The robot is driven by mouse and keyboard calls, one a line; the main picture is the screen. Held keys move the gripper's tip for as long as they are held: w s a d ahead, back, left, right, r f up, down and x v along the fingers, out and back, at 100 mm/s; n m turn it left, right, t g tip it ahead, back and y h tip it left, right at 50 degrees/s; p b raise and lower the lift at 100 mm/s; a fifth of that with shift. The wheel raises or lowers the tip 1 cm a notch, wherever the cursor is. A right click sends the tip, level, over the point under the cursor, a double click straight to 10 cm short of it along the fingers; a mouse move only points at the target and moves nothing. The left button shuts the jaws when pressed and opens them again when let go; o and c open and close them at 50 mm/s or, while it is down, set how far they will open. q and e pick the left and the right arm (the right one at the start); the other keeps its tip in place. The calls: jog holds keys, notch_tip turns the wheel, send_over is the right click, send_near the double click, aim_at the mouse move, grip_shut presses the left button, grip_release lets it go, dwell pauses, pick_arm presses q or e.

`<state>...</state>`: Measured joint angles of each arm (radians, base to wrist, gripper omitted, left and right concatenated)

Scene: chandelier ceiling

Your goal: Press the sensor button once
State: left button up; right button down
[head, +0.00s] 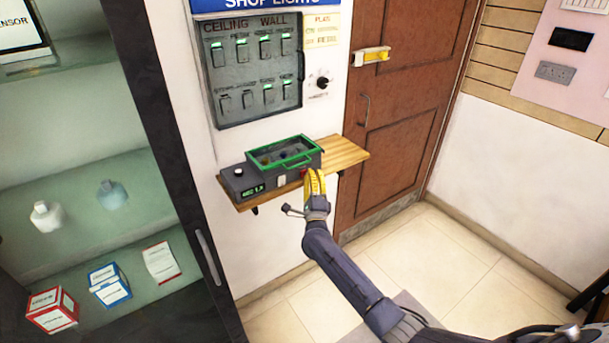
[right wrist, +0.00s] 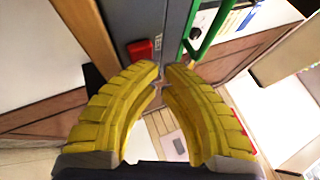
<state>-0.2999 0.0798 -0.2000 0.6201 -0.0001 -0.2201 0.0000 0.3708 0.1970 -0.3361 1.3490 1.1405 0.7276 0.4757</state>
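A grey box (head: 237,187) with a green-framed lid (head: 262,160) sits on a wooden wall shelf (head: 347,152). A small red button (head: 303,170) is on the box's front right, and the red button also shows in the right wrist view (right wrist: 140,49). I cannot read a label naming it as the sensor button. My right gripper (head: 315,174) has yellow ribbed fingers, bowed with tips nearly together in the right wrist view (right wrist: 161,69), and looks shut and empty. Its tips are close beside the red button; contact is not clear. My left gripper is not in view.
A switch panel (head: 253,68) with lit green switches and a knob (head: 322,82) are on the wall above. A glass-fronted cabinet (head: 95,235) with several small boxes stands at left. A brown door (head: 408,95) is at right. Tiled floor (head: 450,245) lies open below.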

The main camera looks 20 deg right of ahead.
jog(key=shift+s+d, duration=0.15)
jog(key=shift+s, duration=0.3)
jog(key=shift+s, duration=0.1)
jog(key=shift+s+d, duration=0.2)
jog(key=shift+s, duration=0.55)
jog(key=shift+s+d, duration=0.2)
jog(key=shift+s, duration=0.6)
jog(key=shift+s+d, duration=0.2)
jog(key=shift+s, duration=0.55)
